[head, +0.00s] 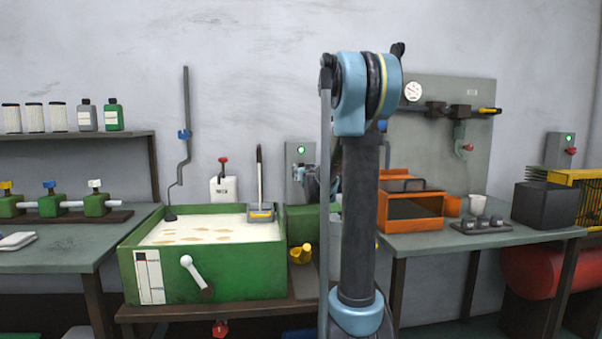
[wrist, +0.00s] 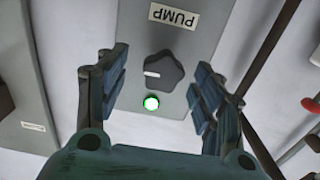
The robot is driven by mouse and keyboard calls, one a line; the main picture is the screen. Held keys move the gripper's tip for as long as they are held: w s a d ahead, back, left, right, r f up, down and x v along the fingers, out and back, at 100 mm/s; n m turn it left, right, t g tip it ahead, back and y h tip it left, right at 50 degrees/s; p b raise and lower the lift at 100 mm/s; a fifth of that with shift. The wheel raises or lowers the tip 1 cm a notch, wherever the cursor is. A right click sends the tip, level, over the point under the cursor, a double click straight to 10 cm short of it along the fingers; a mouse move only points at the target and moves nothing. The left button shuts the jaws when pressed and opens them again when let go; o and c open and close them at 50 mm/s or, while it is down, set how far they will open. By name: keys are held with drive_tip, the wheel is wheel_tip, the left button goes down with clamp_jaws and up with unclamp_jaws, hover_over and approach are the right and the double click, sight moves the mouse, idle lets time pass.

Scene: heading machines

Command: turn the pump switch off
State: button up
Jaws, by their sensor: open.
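The pump switch is a dark lobed knob (wrist: 163,71) on a grey panel (wrist: 185,38) in the wrist view, with an upside-down PUMP label. Its white mark points left in that picture. A green lamp (wrist: 151,103) beside the knob is lit. My gripper (wrist: 160,65) is open, its two blue-grey fingers on either side of the knob with gaps showing. I cannot tell how far the fingertips are from the panel. In the head view the panel (head: 299,152) stands on the wall behind the green tank, its lower part hidden by my gripper and arm.
The green tank (head: 220,286) of pale liquid, with a white lever (head: 192,270), stands in front of the panel to the left. An upright handled tool (head: 260,185) is at its back corner. An orange box (head: 412,222) sits on the right table. Another wall box (head: 562,150) has a green lamp.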

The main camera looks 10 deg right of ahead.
drive_tip(key=shift+w, duration=2)
drive_tip(key=shift+c, duration=0.6)
drive_tip(key=c, duration=1)
